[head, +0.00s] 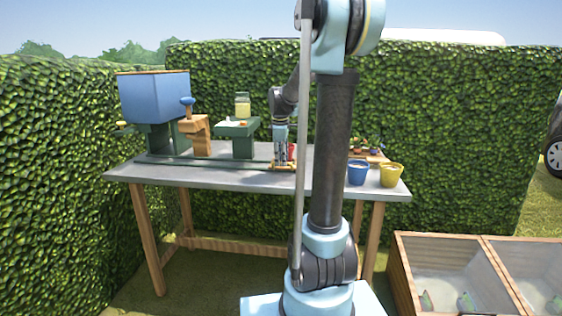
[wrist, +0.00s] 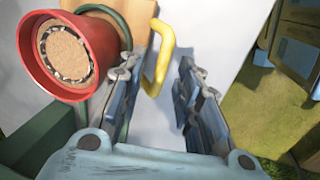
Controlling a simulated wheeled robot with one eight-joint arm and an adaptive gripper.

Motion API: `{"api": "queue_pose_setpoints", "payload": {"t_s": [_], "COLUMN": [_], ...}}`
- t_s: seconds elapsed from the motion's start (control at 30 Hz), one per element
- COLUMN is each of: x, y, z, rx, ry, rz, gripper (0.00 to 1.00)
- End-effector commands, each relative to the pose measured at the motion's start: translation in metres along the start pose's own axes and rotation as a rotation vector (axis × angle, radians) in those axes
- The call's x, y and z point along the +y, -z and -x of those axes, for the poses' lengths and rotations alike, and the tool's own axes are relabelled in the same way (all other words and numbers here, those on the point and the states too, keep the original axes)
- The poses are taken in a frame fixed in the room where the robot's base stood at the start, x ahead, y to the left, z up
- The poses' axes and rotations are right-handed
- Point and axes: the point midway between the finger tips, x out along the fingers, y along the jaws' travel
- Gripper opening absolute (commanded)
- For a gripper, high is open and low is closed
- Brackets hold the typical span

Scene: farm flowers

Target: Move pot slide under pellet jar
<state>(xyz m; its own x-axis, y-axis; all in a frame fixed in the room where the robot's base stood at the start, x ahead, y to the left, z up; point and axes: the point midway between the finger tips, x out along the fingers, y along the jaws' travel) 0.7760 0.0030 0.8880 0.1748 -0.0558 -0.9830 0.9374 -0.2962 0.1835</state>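The pot slide (head: 283,168) is a small wooden board on the green rail at the table's front. The red pot (head: 291,151) stands on it, partly hidden by my arm. In the wrist view the red pot (wrist: 72,55), with a brown round top, sits beside the yellow handle (wrist: 158,65) of the slide. My gripper (wrist: 162,85) is open, its fingers on either side of the handle with a gap to the right finger. The pellet jar (head: 242,106), clear with yellowish contents, stands on a green stand (head: 237,130) left of the slide.
A blue hopper (head: 153,97) and a wooden block with a blue knob (head: 195,135) stand further left. The green rail (head: 205,162) runs along the grey table (head: 220,180). A blue pot (head: 357,173) and a yellow pot (head: 391,175) stand at the right.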

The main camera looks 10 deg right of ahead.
Motion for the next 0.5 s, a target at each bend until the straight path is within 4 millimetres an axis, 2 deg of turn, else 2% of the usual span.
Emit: {"api": "queue_pose_setpoints", "payload": {"t_s": [0.13, 0.4, 0.43, 0.5], "x": [-0.0004, -0.0004, -0.0005, -0.0004], "y": [-0.0002, -0.0002, -0.0001, -0.0001], "z": [-0.0065, -0.0074, -0.0074, -0.0073], "rx": [0.000, 0.000, 0.000, 0.000], "ry": [0.000, 0.000, 0.000, 0.000], "rz": [0.000, 0.000, 0.000, 0.000], "gripper": [0.31, 0.31, 0.27, 0.11]}}
